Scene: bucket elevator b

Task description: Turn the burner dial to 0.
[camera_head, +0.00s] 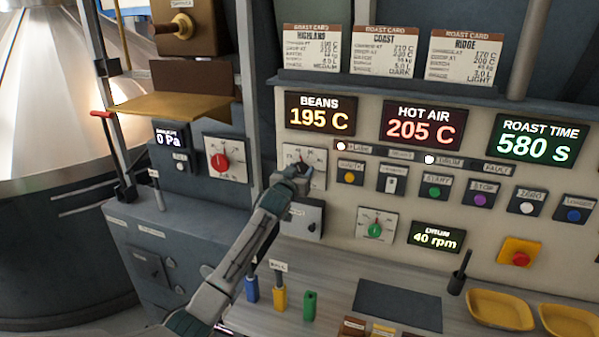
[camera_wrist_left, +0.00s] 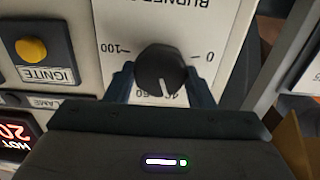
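The burner dial is a round black knob (camera_wrist_left: 164,70) on a white plate (camera_head: 318,156) in the left part of the control panel. In the left wrist view the plate appears upside down, with 100 at the left, 0 at the right and 50 below the knob. The knob's white pointer points down and slightly right, near the numbers beside 50, away from 0. My left gripper (camera_head: 297,172) is at this dial, its fingers on both sides of the knob with no clear gap; it appears shut on it. In the head view it hides most of the dial. My right gripper is not in view.
A red dial (camera_head: 220,162) is left of my arm, a green dial (camera_head: 376,229) lower right. The ignite button (camera_head: 350,177) is close to the burner plate. Blue, yellow and green holders (camera_head: 310,305) stand on the counter beside my forearm. A red emergency button (camera_head: 520,257) is far right.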

